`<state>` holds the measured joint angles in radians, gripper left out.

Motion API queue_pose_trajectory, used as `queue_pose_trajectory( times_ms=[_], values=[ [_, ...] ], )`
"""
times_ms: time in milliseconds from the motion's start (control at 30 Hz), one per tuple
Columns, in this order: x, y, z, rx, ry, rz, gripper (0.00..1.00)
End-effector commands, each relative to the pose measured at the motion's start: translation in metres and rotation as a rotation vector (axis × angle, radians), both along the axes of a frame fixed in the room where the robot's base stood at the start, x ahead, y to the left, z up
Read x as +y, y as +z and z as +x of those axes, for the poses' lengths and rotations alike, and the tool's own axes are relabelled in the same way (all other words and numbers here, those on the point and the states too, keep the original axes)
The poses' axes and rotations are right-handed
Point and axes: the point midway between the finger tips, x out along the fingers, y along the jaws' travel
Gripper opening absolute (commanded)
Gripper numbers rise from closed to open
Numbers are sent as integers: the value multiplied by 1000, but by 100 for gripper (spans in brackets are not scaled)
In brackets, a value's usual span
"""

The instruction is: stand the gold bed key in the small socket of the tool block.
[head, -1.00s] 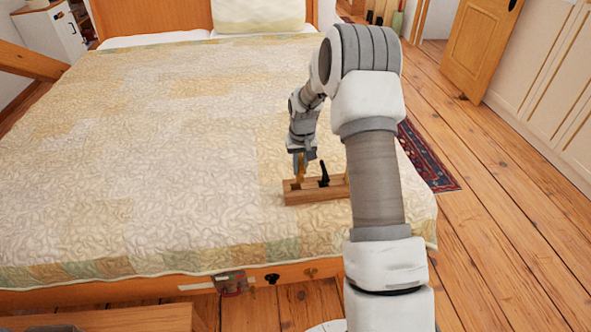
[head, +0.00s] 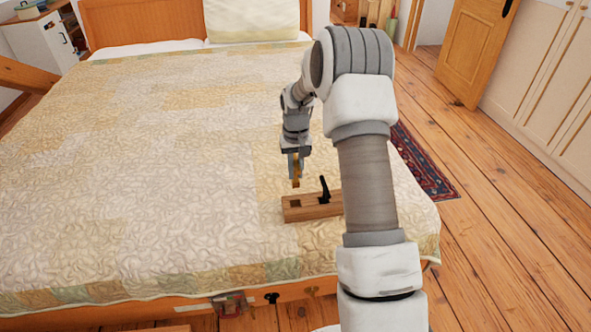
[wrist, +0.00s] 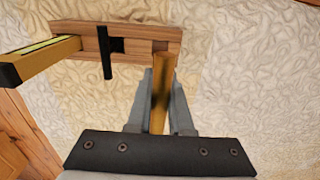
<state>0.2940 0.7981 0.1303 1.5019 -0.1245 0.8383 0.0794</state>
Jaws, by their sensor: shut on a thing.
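The gold bed key (head: 296,181) is held upright in my gripper (head: 295,168), over the left end of the wooden tool block (head: 312,213) on the bed. In the wrist view my gripper (wrist: 162,80) is shut on the gold key (wrist: 159,96), with a finger on each side. The key's lower end appears above the block, apart from it. A dark square socket (head: 295,203) shows empty at the block's left end. A black key (head: 324,188) stands in the block to its right. The block's right end is hidden behind my arm.
In the wrist view, a gold-and-black bar with a yellow-green strip (wrist: 40,52) stands at the block's left end. The quilted bed (head: 150,180) is clear to the left of the block. A patterned rug (head: 422,165) lies on the floor at right.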

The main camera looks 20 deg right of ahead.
Motion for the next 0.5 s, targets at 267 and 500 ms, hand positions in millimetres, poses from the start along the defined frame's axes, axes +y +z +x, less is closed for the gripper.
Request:
queue_pose_trajectory(
  times_ms=[267,500],
  values=[
    [0,-20,0,1,0,0,0],
    [0,-34,0,0,0,1,0]
  ],
)
